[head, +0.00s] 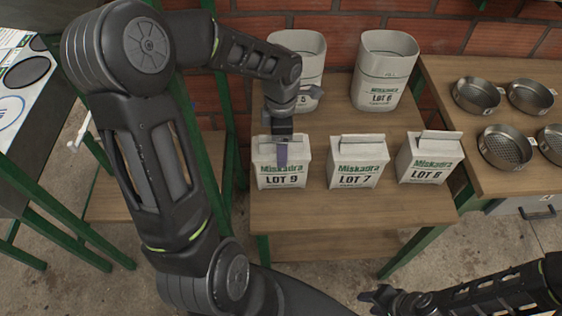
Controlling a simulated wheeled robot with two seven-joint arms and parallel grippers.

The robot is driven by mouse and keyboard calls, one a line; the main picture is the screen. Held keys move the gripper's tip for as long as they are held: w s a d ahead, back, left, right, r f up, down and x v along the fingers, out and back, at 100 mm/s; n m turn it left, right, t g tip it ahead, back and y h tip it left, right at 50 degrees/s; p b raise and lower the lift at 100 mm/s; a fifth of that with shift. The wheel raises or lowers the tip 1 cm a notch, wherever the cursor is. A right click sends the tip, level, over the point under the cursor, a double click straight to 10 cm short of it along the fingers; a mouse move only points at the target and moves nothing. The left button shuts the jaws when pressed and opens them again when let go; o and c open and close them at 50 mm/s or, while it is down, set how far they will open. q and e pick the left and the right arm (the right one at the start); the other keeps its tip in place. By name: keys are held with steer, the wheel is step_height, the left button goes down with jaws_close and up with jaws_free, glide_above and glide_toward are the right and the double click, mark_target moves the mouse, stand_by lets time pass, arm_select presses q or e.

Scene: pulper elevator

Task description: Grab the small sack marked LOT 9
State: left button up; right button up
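The small white sack marked LOT 9 (265,172) stands upright at the left front of the wooden table, its green and black print facing me. My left gripper (282,150) points down at its top edge. One finger shows in front of the sack, over part of the print; the other finger is hidden, so I cannot tell whether it grips the sack. My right gripper (376,300) is low at the bottom edge, away from the sacks. Its fingers look apart and empty, though the view is small and dark.
Small sacks marked LOT 7 (355,170) and LOT 8 (428,163) stand to the right. Two open, larger sacks, a left one (305,50) and one marked LOT 6 (385,68), stand behind. Metal sieves (477,95) sit on the right table (500,70). The table front (345,212) is clear.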

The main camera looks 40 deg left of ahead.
arm_select(q)
steer(key=c, duration=0.8)
steer(key=shift+r, duration=0.15)
steer(key=shift+c, duration=0.2)
step_height(320, 180, up, 10)
steer(key=shift+f+b, duration=0.1)
steer(key=shift+b, duration=0.5)
